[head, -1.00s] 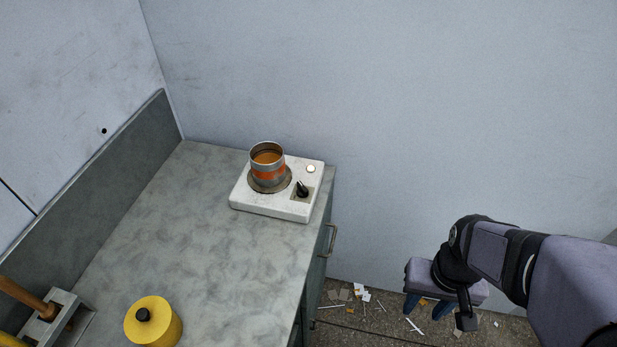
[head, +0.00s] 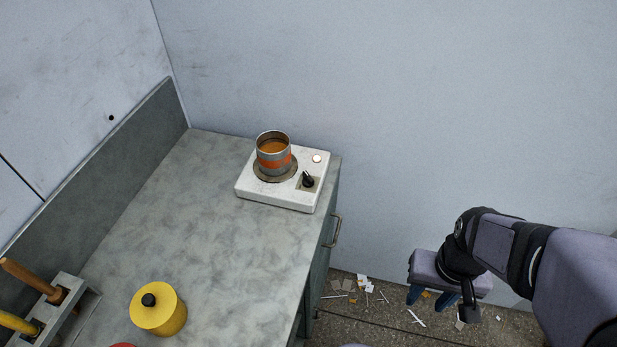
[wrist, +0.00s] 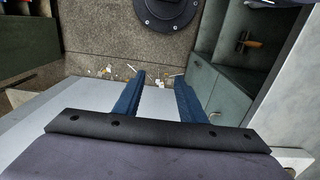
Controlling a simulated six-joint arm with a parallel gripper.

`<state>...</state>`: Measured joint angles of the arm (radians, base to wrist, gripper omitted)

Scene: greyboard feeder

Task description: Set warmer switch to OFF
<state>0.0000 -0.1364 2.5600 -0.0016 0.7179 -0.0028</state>
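A white warmer (head: 265,193) sits at the back right corner of the grey counter. A black switch lever (head: 308,179) stands in a small recess at its right front, with a pale round button or light (head: 317,159) behind it. I cannot tell which setting the lever is at. A metal can with an orange band (head: 273,157) stands on the warmer's round plate. My gripper (head: 428,297) is out to the right of the counter, over the floor, well apart from the warmer. In the wrist view its two blue fingers (wrist: 156,84) are apart with nothing between them.
A yellow lidded pot (head: 160,313) stands on the counter (head: 215,225) at the front. A rack with wooden handles (head: 70,290) is at the far left. Litter lies on the floor (head: 350,325). The counter's middle is clear. A cabinet handle (head: 335,232) sticks out at the right side.

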